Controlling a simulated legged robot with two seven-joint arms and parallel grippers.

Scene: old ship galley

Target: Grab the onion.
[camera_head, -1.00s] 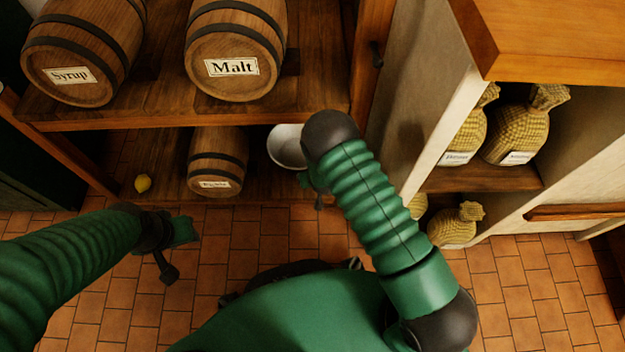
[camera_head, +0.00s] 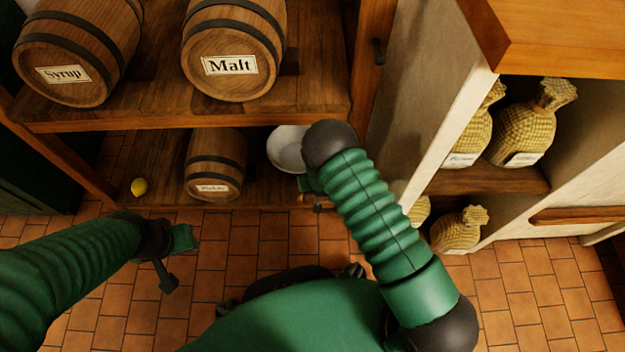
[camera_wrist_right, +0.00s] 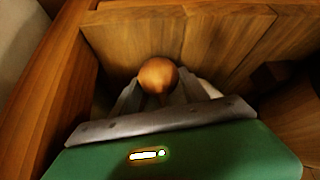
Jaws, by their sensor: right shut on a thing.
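The onion (camera_wrist_right: 158,74), round and orange-brown, shows in the right wrist view between the fingertips of my right gripper (camera_wrist_right: 160,93). The fingers touch it from both sides and are shut on it. Wooden boards lie behind it, and I cannot tell whether it is clear of the shelf. In the head view the onion is hidden by my right arm, whose gripper reaches to the lower shelf beside a white bowl (camera_head: 287,152). My left gripper (camera_head: 172,258) is over the tiled floor, its fingers apart and empty.
On the lower shelf (camera_head: 262,186) are a yellow lemon (camera_head: 139,187) and a small barrel (camera_head: 214,165). Malt (camera_head: 232,50) and Syrup (camera_head: 76,55) barrels sit above. A cabinet post (camera_head: 372,60) stands near my right arm. Sacks (camera_head: 525,125) fill shelves at right.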

